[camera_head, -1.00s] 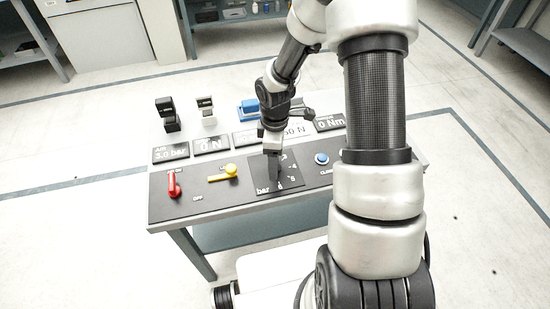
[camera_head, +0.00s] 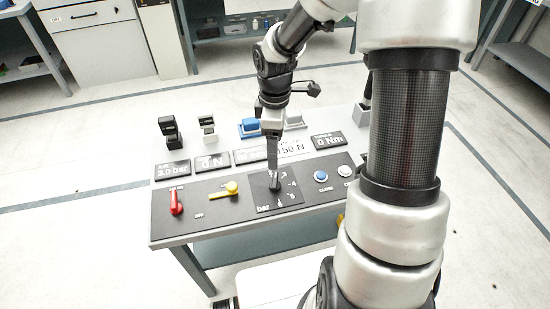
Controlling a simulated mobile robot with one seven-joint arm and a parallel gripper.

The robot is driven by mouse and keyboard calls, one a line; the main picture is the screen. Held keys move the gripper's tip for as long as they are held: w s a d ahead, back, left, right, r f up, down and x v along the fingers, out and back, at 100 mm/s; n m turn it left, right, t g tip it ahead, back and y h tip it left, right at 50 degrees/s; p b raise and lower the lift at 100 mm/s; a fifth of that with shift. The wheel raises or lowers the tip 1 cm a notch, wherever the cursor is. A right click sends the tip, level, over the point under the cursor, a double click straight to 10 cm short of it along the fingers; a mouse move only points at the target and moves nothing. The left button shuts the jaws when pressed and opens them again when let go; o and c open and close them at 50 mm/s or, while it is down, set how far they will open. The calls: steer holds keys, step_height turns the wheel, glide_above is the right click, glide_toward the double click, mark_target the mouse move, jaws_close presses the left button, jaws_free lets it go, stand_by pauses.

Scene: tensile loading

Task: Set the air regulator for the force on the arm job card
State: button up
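The regulator's black dial plate (camera_head: 291,197), marked "bar", lies on the sloping front panel. Its dark knob (camera_head: 275,182) stands on the plate, its top close to or touching my fingertips. My gripper (camera_head: 272,165) points down directly over the knob. Its fingers show edge-on as one narrow dark strip, so I cannot tell whether they are apart or closed on the knob. The air display (camera_head: 172,169) appears to read 3.0 bar. The force display (camera_head: 212,162) reads 0 N. A pale card (camera_head: 291,146) behind my gripper shows "150 N", its left part partly hidden.
A red lever (camera_head: 175,203) and a yellow lever (camera_head: 230,188) lie left of the dial. A blue button (camera_head: 320,176) and a white button (camera_head: 345,171) lie right. A display reading 0 Nm (camera_head: 328,140) and several small fixtures stand behind. My arm covers the bench's right end.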

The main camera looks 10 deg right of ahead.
steer(key=shift+r, duration=1.85)
steer(key=s+a+r+m+t+p, duration=0.1)
steer(key=s+a+r+m+p, duration=0.15)
steer(key=r, duration=0.45)
steer(key=s+a+r+m+t+p, duration=0.1)
steer(key=s+a+r+m, duration=0.25)
steer(key=r, duration=0.35)
steer(key=s+a+r+m+t+p, duration=0.1)
steer(key=s+a+r+m+p, duration=0.1)
steer(key=s+r, duration=0.35)
steer(key=s+d+r+m+t+p, duration=0.2)
steer(key=s+d+r+m+p, duration=0.1)
steer(key=s+d+r+m, duration=0.2)
steer(key=s+d+r, duration=0.2)
steer(key=d, duration=0.1)
steer(key=shift+m+t, duration=0.3)
steer(key=shift+m, duration=0.1)
steer(key=shift+d, duration=0.15)
stand_by(1.0)
